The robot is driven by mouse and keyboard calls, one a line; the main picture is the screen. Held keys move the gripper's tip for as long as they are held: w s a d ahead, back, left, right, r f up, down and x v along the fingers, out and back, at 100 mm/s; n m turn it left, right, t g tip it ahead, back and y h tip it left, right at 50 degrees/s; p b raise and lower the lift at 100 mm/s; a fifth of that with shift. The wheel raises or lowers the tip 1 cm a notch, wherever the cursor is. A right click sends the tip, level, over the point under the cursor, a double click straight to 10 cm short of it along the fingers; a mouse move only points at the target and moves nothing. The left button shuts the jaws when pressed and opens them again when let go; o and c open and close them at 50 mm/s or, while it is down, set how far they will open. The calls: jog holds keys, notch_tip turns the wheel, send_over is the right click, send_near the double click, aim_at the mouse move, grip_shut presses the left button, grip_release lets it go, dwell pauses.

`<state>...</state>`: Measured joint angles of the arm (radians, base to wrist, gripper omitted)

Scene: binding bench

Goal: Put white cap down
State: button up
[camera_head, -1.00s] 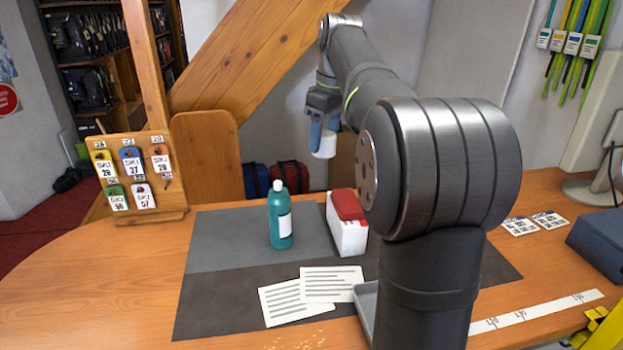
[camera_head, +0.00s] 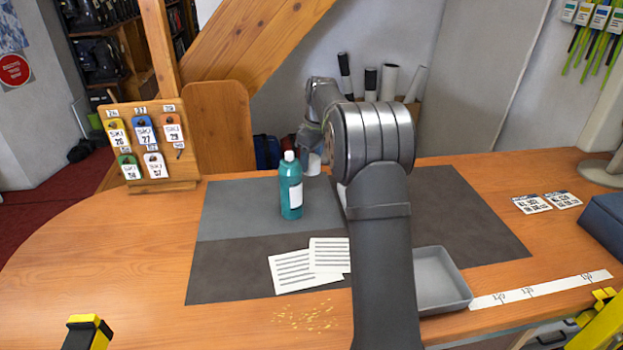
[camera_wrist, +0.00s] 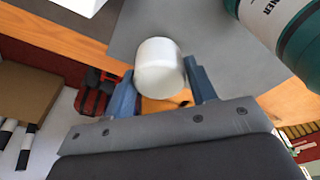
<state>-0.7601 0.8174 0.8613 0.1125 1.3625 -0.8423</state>
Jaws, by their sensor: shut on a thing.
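The white cap (camera_wrist: 158,62) is a short white cylinder held between the two blue fingers of my gripper (camera_wrist: 162,80) in the wrist view. In the head view the cap (camera_head: 313,166) shows below my gripper (camera_head: 312,150), near the back edge of the grey mat (camera_head: 245,210). I cannot tell whether the cap touches the surface under it. The teal bottle (camera_head: 290,190), with its own white top, stands upright on the mat in front and to the left of the cap. It also shows at the upper right of the wrist view (camera_wrist: 285,30).
A white box (camera_wrist: 82,4) stands near the cap; my arm mostly hides it in the head view. Printed cards (camera_head: 298,268) lie on the mat. A grey tray (camera_head: 440,280) is at the front right. A tag rack (camera_head: 150,150) stands at left. The mat's left part is clear.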

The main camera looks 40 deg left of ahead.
aim_at(317, 159)
jog(key=shift+f, duration=2.85)
jog(key=shift+f, duration=0.15)
jog(key=o, duration=0.9)
jog(key=r, duration=0.4)
jog(key=d+r, duration=0.1)
jog(key=r, duration=0.7)
jog(key=shift+d+r, duration=0.1)
jog(key=shift+d, duration=0.3)
